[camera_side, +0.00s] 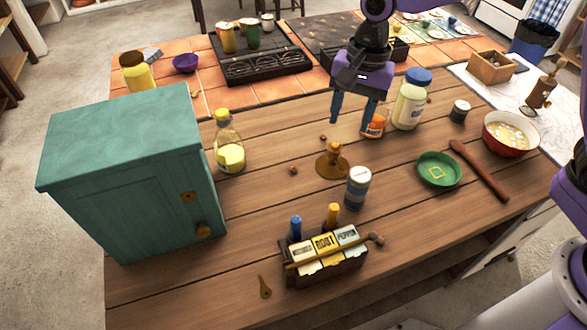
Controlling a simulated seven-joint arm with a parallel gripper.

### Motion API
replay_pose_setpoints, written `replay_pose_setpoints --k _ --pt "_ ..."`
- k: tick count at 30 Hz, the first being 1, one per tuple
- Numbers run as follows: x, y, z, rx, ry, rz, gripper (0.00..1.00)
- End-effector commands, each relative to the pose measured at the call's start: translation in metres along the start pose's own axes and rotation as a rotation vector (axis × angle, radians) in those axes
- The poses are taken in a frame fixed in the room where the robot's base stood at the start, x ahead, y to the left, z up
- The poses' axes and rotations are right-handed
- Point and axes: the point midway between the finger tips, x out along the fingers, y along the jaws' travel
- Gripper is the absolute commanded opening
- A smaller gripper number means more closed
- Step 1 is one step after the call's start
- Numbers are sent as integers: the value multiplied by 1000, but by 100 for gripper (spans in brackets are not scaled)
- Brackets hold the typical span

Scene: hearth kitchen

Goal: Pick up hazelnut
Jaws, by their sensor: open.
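A small round brown object that looks like a hazelnut (293,170) lies on the wooden table, left of a brown wooden stamp-like piece (332,160). A second small brown object (323,138) lies just behind that piece; it may also be a nut. Both are too small to tell for certain. My gripper (350,124) points down with its two blue fingers apart and nothing seen between them. It is above the table, to the right of both small objects, beside an orange-labelled jar (375,124).
A teal cabinet (130,190) stands at left, with an oil bottle (228,145) beside it. A grey-and-white tin (357,188) and a spice rack (325,262) stand in front. A blue-lidded jar (410,102), green dish (438,170) and red bowl (511,133) are at right.

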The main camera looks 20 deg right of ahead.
Motion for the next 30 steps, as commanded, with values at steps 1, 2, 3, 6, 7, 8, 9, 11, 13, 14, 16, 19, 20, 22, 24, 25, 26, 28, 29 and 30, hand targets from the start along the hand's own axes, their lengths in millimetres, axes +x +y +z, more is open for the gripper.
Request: replay_pose_setpoints --k 1,2,3,6,7,8,9,11,13,14,16,19,20,22,24,25,26,28,29,30 --pt "7 -16 -6 96 -4 -2 49" --pt "11 -25 -11 159 -6 -4 49" --pt "16 -36 -16 240 -8 -7 49" --pt "29 -60 -30 440 -16 -14 49" --pt "32 -66 -34 496 -18 -16 49" --pt "36 -72 -38 549 -21 -18 49" --pt "40 -79 -42 615 -25 -20 49" --pt "46 -87 -49 701 -29 -23 49" --pt "51 -94 -55 779 -32 -26 49" --pt "53 -96 -57 805 -34 -27 49" --pt "56 -100 -61 849 -36 -29 49" --pt "61 -102 -62 877 -37 -29 49" --pt "64 -102 -63 879 -38 -28 49" --pt "73 -102 -63 880 -38 -28 49" --pt "85 -102 -62 879 -37 -26 49" --pt "91 -102 -62 879 -37 -26 49" --pt "97 -102 -62 879 -37 -26 49" --pt "110 -103 -62 879 -37 -26 49" --pt "116 -103 -62 878 -38 -26 49" --pt "123 -103 -61 878 -38 -26 49"
